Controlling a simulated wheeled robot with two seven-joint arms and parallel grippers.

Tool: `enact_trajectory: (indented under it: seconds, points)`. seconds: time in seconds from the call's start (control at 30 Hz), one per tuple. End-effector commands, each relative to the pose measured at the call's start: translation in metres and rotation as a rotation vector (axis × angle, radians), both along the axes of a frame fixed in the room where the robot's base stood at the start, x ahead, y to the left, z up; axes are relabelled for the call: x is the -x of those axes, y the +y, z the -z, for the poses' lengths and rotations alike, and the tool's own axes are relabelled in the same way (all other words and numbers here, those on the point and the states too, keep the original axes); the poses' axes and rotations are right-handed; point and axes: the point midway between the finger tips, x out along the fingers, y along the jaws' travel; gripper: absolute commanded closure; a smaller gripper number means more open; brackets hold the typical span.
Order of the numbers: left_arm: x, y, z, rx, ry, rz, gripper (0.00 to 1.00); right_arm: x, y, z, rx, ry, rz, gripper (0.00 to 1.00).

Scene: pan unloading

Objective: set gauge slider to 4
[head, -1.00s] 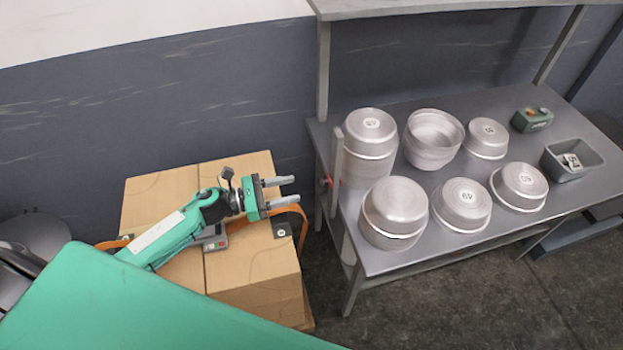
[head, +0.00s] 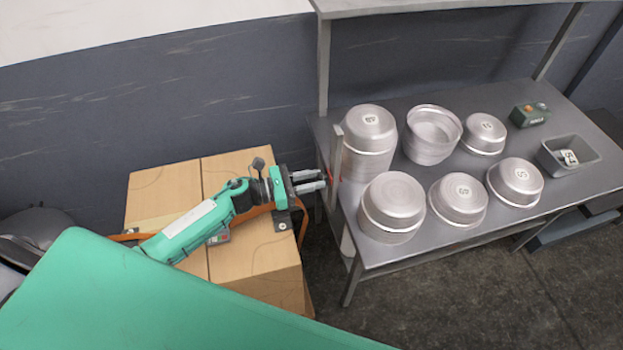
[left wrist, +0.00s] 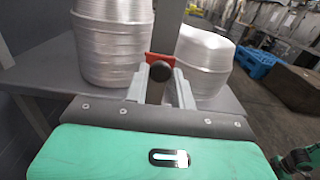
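The gauge is a grey upright post (head: 336,150) at the left end of the metal table, with a red slider (head: 334,178) on it. In the left wrist view the red slider (left wrist: 160,59) shows straight ahead, with a dark round knob (left wrist: 160,72) in front of it. My left gripper (head: 325,180) points right at the slider. Its fingers (left wrist: 160,90) are apart, one on each side of the knob; I cannot tell whether they touch it. The scale marks cannot be read. My right gripper is not in view.
Several metal pans (head: 391,205) stand on the table (head: 390,258), some close behind the post. A grey bin (head: 570,168) and a green box with buttons (head: 529,115) are at its right. Cardboard boxes (head: 165,190) lie beneath my left arm.

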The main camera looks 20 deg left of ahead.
Motion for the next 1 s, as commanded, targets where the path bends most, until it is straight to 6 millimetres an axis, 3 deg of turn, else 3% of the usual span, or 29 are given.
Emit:
enact_trajectory:
  seconds: [0.17, 0.4, 0.63, 0.67, 0.77, 1.0]
  points:
    - [0.0, 0.0, -0.001, -0.001, -0.001, 0.0, 1.0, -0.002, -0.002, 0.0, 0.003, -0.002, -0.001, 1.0]
    - [0.0, 0.0, -0.019, 0.0, -0.002, 0.0, 1.0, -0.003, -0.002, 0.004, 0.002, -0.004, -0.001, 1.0]
    - [0.0, 0.0, -0.02, 0.0, -0.001, 0.0, 1.0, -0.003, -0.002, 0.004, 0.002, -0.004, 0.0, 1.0]
    - [0.0, 0.0, -0.02, 0.0, -0.001, 0.0, 0.72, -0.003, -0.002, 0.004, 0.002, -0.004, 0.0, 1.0]
    - [0.0, 0.0, -0.02, 0.0, -0.001, 0.0, 0.54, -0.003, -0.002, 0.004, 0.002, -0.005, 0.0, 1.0]
    - [0.0, 0.0, -0.019, 0.001, -0.001, 0.0, 0.54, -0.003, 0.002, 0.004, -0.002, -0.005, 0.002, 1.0]
